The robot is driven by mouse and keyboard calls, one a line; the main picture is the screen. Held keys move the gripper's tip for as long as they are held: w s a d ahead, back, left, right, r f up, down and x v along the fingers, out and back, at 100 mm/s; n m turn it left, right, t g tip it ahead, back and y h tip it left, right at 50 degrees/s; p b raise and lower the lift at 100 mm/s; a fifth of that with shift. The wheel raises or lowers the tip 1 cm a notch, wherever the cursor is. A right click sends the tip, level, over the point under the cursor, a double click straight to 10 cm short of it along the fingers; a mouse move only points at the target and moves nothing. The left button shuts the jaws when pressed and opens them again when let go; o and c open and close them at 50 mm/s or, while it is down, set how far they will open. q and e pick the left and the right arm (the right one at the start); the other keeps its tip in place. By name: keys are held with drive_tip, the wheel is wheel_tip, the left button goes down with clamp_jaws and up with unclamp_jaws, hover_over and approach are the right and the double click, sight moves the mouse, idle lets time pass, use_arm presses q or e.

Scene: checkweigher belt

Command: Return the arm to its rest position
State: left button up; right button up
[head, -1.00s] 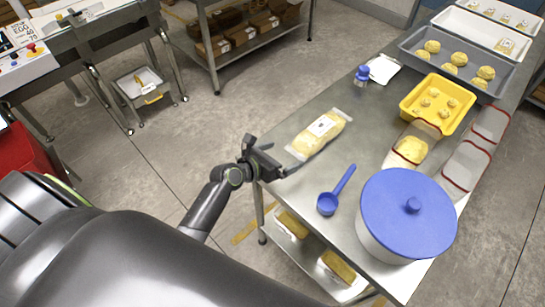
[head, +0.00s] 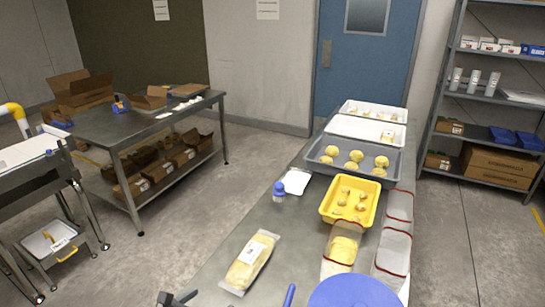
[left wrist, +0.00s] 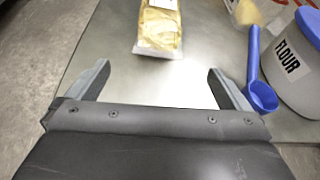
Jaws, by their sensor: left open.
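My left gripper (left wrist: 158,85) is open and empty in the left wrist view, its two fingers spread wide above the near end of the steel table (left wrist: 150,78). In the head view only a small part of my left gripper (head: 178,299) shows at the bottom edge. A bagged yellow loaf (head: 250,261) lies on the table just beyond the gripper; it also shows in the left wrist view (left wrist: 159,27), apart from the fingers. My right gripper is not in view.
A yellow tray (head: 325,207), clear bins (head: 392,252) and a blue-capped bottle (head: 279,191) are farther along.

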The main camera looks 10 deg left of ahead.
use_arm(q)
drive_tip(key=shift+s+f+m, duration=0.1)
drive_tip(key=shift+s+m, duration=0.35)
drive_tip(key=shift+m, duration=0.25)
drive_tip(key=s+a+r+m+g+y, duration=0.1)
drive_tip(key=s+a+m+g+y, duration=0.3)
drive_tip(key=s+m, duration=1)
drive_tip(key=s+a+r+m+g+y, duration=0.1)
drive_tip(key=s+a+m+g+y, duration=0.3)
drive_tip(key=s+m, duration=1.05)
wheel_tip(320, 180, down, 28)
drive_tip(key=w+a+m+g+h+b, duration=0.1)
drive_tip(key=w+a+m+g+b, duration=0.1)
drive_tip(key=s+d+f+g+b, duration=0.1)
drive_tip(key=s+f, duration=1.3)
drive_tip(key=f, duration=0.2)
drive_tip(key=shift+h, duration=0.3)
